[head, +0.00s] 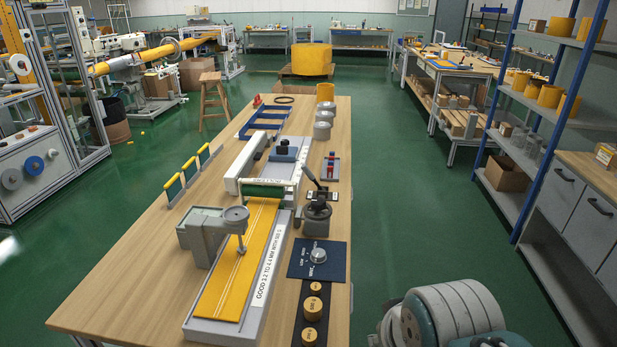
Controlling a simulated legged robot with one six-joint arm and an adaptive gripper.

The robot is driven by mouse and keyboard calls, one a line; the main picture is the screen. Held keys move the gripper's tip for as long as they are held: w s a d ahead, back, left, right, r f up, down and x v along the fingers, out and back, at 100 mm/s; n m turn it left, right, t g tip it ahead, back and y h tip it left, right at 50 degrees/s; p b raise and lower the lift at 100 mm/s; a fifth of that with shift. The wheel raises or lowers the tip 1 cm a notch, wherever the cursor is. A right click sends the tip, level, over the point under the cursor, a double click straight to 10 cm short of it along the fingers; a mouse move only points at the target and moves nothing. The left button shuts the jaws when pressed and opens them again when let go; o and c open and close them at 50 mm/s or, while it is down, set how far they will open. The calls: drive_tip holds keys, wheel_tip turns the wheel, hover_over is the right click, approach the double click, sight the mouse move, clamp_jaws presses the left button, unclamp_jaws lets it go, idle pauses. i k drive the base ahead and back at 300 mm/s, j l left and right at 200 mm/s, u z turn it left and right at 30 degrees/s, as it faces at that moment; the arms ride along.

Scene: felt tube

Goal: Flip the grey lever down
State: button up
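A dark grey lever (311,177) stands right of the middle of the wooden table (137,282) in the head view. It slants up and to the left, its upper end raised. Its foot is at a small dark plate with white marks (322,195), just behind a dark grey round device (316,216); I cannot tell which of these it is fixed to. Part of my own arm shows at the bottom right, beside the table and apart from the lever. My gripper's fingers are not visible.
Left of the lever is a long bench fixture with a yellow felt strip (224,288), a green roller (265,191) and a grey gauge (200,231). A red-and-blue item (330,166) stands behind.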

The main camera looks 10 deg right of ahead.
sight(307, 172)
drive_tip(key=l, duration=0.7)
drive_tip(key=k+l+u, duration=0.1)
drive_tip(key=l, duration=0.55)
drive_tip(key=i+l, duration=0.2)
drive_tip(key=l, duration=0.15)
drive_tip(key=i+l+u, duration=0.1)
drive_tip(key=i+l, duration=0.3)
drive_tip(key=l, duration=0.25)
drive_tip(key=i+l, duration=0.2)
drive_tip(key=l, duration=0.15)
drive_tip(key=i+l+u, duration=0.1)
drive_tip(key=i, duration=0.45)
drive_tip(key=i+l+u, duration=0.1)
drive_tip(key=i, duration=0.45)
drive_tip(key=i+j, duration=0.15)
drive_tip(key=i, duration=0.1)
